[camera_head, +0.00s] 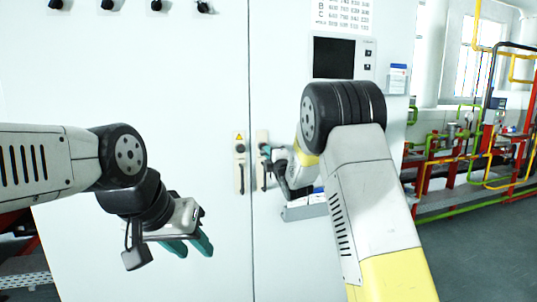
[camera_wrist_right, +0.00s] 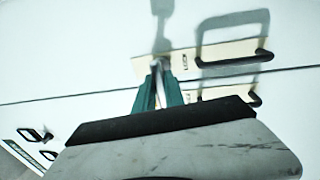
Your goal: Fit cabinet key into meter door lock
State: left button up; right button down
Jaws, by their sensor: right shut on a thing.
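The cabinet key (camera_wrist_right: 158,84) is a small, pale silver piece between the teal fingertips of my right gripper (camera_wrist_right: 159,92), which is shut on it. In the right wrist view its tip points at a beige lock plate (camera_wrist_right: 215,54), close beside the lock's round keyhole fitting (camera_wrist_right: 184,63). I cannot tell whether the key touches the plate. In the head view my right gripper (camera_head: 266,152) is at the door plates, partly hidden by its arm, and the key is too small to make out. My left gripper (camera_head: 190,246) is open and empty before the left door.
The white cabinet door (camera_head: 190,90) carries a left handle plate (camera_head: 239,175) beside the centre seam. A dark handle (camera_wrist_right: 236,58) stands out near the lock. A grey box (camera_head: 305,211) is partly behind my right arm. Pipes (camera_head: 470,145) stand at the right.

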jog(key=shift+r+v, duration=0.15)
jog(key=shift+v, duration=0.55)
jog(key=shift+r+v, duration=0.1)
jog(key=shift+v, duration=0.65)
jog(key=shift+s+a, duration=0.1)
